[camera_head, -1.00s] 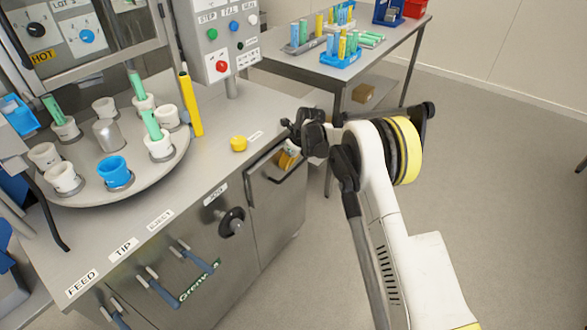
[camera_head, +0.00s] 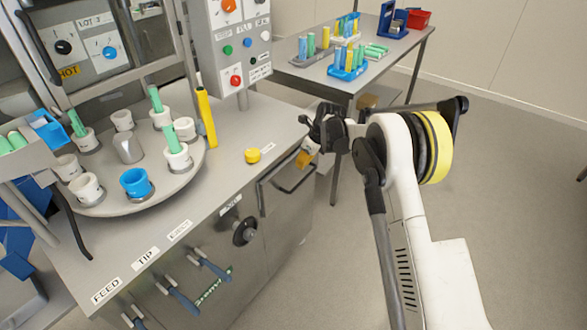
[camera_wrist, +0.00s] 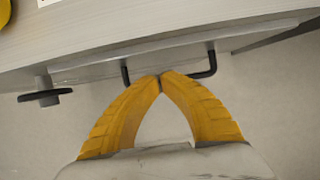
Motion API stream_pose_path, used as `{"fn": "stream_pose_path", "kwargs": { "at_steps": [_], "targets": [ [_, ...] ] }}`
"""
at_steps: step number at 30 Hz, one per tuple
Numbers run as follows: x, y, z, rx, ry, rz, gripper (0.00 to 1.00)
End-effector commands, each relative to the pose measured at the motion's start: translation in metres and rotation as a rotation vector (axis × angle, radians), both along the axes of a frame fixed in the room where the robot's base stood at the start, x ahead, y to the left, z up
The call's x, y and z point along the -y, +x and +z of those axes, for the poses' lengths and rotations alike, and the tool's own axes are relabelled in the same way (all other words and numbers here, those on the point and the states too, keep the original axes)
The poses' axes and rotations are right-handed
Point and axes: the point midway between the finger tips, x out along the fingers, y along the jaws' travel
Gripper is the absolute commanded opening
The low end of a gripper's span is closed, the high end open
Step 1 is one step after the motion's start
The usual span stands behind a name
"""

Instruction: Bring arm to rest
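My arm (camera_head: 405,215) extends up from the lower right of the head view. My gripper (camera_head: 303,160), with yellow fingers, is beside the steel cabinet's right front corner, near the drawer handle (camera_head: 292,180). In the wrist view my gripper (camera_wrist: 161,80) has its two ribbed fingers meeting at the tips, with nothing visible between them. The dark handle (camera_wrist: 211,62) shows just beyond the tips; whether they touch it I cannot tell.
The cabinet top holds a round carousel (camera_head: 110,205) with several cups and a yellow cap (camera_head: 252,156). A control panel (camera_head: 232,50) stands behind. A steel table (camera_head: 385,65) with racks is at the back. The floor at right (camera_head: 510,190) is clear.

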Motion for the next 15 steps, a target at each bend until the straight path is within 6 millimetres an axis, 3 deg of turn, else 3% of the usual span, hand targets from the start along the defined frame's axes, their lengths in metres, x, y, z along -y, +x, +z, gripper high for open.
{"fn": "stream_pose_path", "kwargs": {
  "at_steps": [3, 11, 15],
  "targets": [
    [0.01, -0.001, 0.016, -0.001, 0.001, -0.001, 0.0],
    [0.016, -0.005, 0.03, 0.012, -0.009, 0.024, 0.0],
    [0.029, -0.02, 0.075, 0.081, -0.061, 0.148, 0.0]
  ]
}}
